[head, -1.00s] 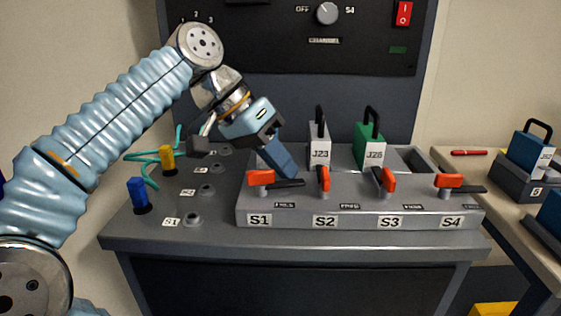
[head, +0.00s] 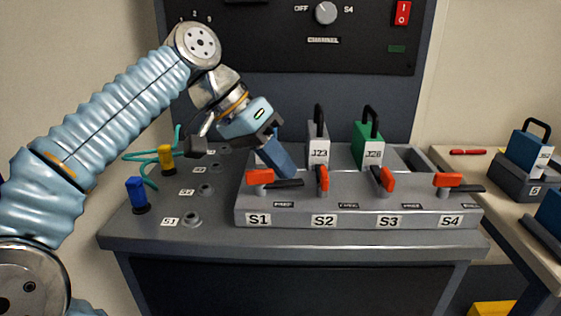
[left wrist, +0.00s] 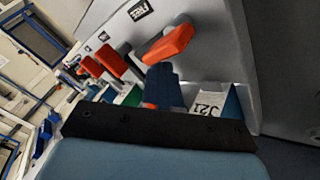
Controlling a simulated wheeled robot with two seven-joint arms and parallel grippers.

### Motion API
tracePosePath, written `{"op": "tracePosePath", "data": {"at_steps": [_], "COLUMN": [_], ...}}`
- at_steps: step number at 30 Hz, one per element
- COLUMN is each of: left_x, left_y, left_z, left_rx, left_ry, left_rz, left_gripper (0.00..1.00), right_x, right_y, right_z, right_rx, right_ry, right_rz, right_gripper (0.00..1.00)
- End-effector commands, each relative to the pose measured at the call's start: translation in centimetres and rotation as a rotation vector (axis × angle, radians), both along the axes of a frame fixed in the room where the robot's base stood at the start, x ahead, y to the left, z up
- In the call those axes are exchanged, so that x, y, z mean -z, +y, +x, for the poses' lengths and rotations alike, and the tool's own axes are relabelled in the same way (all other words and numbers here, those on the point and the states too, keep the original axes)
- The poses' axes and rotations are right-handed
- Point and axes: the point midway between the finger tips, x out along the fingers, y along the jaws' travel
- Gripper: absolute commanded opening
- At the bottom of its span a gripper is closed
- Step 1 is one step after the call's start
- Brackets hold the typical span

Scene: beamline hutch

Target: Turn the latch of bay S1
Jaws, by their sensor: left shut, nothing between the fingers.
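The S1 latch (head: 260,178) has an orange grip at the left and a dark bar reaching right. It lies crosswise on the front of the grey bay rack (head: 292,221), above the S1 label (head: 258,220). My left gripper (head: 290,175) is shut and empty, its blue fingers pointing down just behind the latch's dark bar. In the left wrist view the fingertips (left wrist: 160,70) are close to an orange latch grip (left wrist: 170,43); I cannot tell whether they touch. A module marked J21 (left wrist: 208,106) shows there beside the fingers. My right gripper is not in view.
The J23 module (head: 318,148) and green J28 module (head: 368,146) stand behind S2 and S3, whose latches point front to back. The S4 latch (head: 449,181) lies crosswise.

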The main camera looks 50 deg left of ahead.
Motion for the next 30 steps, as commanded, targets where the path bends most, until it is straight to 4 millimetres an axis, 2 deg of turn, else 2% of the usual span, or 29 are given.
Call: {"op": "tracePosePath", "data": {"at_steps": [10,14,24,30], "left_x": [0.0,-0.8,-6.8,-9.1], "left_y": [-0.1,0.2,3.1,4.4], "left_z": [-1.5,-1.8,-4.8,-6.1], "left_rx": [0.000,0.000,-0.004,-0.003], "left_ry": [0.001,0.000,-0.003,-0.002], "left_rz": [0.000,-0.001,0.000,0.000], "left_gripper": [0.00,0.00,0.00,0.00], "right_x": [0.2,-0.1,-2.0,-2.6], "right_y": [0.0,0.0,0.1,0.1], "right_z": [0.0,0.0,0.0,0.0], "right_rx": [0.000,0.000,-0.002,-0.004], "right_ry": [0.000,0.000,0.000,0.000], "right_rz": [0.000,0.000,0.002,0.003], "right_gripper": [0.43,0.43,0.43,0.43]}}
